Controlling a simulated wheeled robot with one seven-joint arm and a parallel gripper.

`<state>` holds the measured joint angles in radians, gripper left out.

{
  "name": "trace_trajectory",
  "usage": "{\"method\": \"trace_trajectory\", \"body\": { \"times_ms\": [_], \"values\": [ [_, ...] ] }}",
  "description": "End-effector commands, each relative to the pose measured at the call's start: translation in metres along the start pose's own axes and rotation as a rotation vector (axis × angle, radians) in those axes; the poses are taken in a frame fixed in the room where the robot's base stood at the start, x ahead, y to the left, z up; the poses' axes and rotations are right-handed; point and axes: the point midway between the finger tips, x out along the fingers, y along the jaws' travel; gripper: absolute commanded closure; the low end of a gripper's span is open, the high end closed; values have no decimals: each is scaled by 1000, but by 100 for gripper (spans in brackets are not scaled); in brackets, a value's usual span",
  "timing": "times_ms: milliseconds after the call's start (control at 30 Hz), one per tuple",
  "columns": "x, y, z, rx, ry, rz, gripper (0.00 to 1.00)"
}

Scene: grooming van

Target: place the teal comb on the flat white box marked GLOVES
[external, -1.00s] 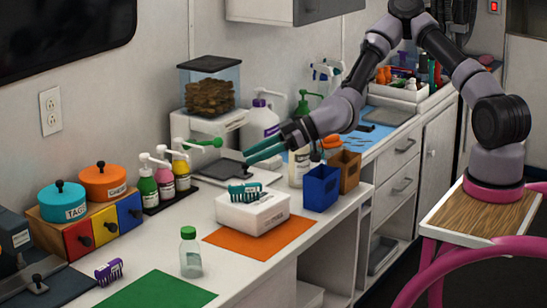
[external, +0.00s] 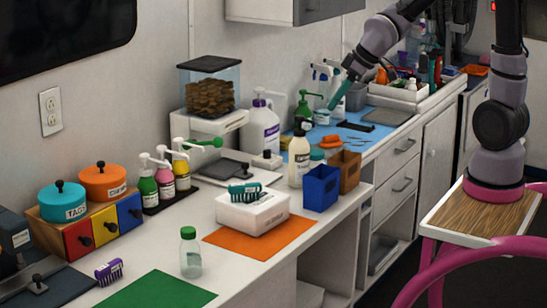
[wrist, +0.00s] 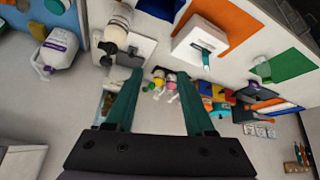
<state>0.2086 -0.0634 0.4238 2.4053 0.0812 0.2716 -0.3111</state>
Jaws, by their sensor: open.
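The teal comb (external: 244,189) lies on top of the flat white box (external: 252,214), toward its back left edge. The print on the box is too small to read. The box sits on an orange mat (external: 215,240). In the wrist view the comb (wrist: 206,54) shows on the white box (wrist: 190,32), apart from my fingers. My gripper (external: 335,102) is well behind and to the right of the box, raised above the blue mat. In the wrist view my gripper (wrist: 160,78) has its teal fingers spread, with nothing held between them.
A blue bin (external: 321,188) and a brown bin (external: 345,171) stand right of the box. A white bottle (external: 299,158) and a purple-labelled pump bottle (external: 262,127) stand behind. A clear green-capped bottle (external: 190,254) is in front left, near a green mat (external: 158,291).

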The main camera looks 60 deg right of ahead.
Motion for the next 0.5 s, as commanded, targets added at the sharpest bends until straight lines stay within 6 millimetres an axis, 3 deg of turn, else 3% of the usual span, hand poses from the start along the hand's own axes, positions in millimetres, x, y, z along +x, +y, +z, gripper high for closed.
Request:
{"method": "trace_trajectory", "body": {
  "times_ms": [33, 100, 300, 500],
  "values": [
    [-26, 6, 2, 52, 11, 26, 46],
    [-59, 12, 10, 145, 15, 48, 46],
    [-146, 19, 44, 426, 47, 46, 46],
    [-198, 14, 78, 630, 69, -17, 46]
  ]
}}
